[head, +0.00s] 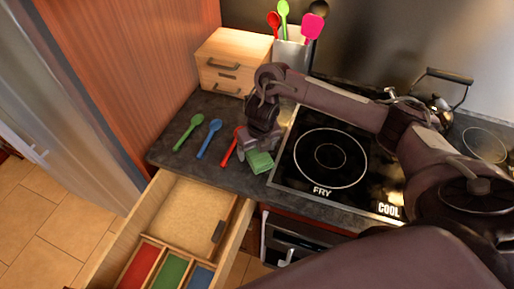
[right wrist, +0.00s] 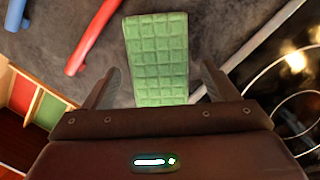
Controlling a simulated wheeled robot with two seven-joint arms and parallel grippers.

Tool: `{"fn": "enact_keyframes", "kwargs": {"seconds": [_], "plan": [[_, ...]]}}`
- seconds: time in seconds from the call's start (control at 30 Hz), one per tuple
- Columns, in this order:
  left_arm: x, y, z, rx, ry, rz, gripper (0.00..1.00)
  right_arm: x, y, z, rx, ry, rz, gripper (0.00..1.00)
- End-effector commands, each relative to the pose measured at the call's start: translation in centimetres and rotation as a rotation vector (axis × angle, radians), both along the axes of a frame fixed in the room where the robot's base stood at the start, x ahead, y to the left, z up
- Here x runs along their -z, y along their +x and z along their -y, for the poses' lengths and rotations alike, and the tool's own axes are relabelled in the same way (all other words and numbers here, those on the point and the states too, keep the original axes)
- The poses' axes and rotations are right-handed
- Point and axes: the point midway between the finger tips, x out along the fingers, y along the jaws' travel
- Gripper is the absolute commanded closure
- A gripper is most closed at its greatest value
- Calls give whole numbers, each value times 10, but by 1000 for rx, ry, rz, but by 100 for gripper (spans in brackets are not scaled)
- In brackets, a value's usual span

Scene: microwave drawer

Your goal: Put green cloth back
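The green cloth (head: 260,162) is a small folded, quilted pad lying on the dark countertop, just left of the stove. My right gripper (head: 256,147) is directly over it, pointing down. In the right wrist view, the green cloth (right wrist: 157,60) lies between the two spread fingers of my right gripper (right wrist: 160,84), with a gap on each side. The gripper looks open and holds nothing. An open drawer (head: 243,222) below the counter has a large light compartment and smaller red, green and blue ones. My left gripper is not in view.
Green (head: 188,132), blue (head: 208,138) and red (head: 229,152) utensils lie left of the cloth. A wooden box (head: 232,62) and a utensil holder (head: 290,52) stand behind. The stove (head: 325,160) with a kettle (head: 437,108) is on the right.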

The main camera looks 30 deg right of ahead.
Motion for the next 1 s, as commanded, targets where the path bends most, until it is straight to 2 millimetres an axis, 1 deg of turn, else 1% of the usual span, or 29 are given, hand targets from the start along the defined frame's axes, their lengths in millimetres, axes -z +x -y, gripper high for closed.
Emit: {"fn": "enact_keyframes", "kwargs": {"seconds": [0.23, 0.37, 0.47, 0.7, 0.83, 1.0], "plan": [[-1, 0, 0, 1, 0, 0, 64, -1, 0, 0, 0, 0, 0, 20], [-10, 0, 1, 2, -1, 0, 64, -11, 0, 0, 0, 0, 1, 20], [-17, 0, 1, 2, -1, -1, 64, -30, -1, 1, -3, -3, 6, 20], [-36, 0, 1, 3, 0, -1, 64, -81, -8, 0, -3, -3, 7, 20], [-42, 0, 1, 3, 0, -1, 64, -101, -12, 0, -1, -2, 5, 20], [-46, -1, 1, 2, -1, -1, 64, -118, -16, -1, -1, 0, 3, 20]]}}
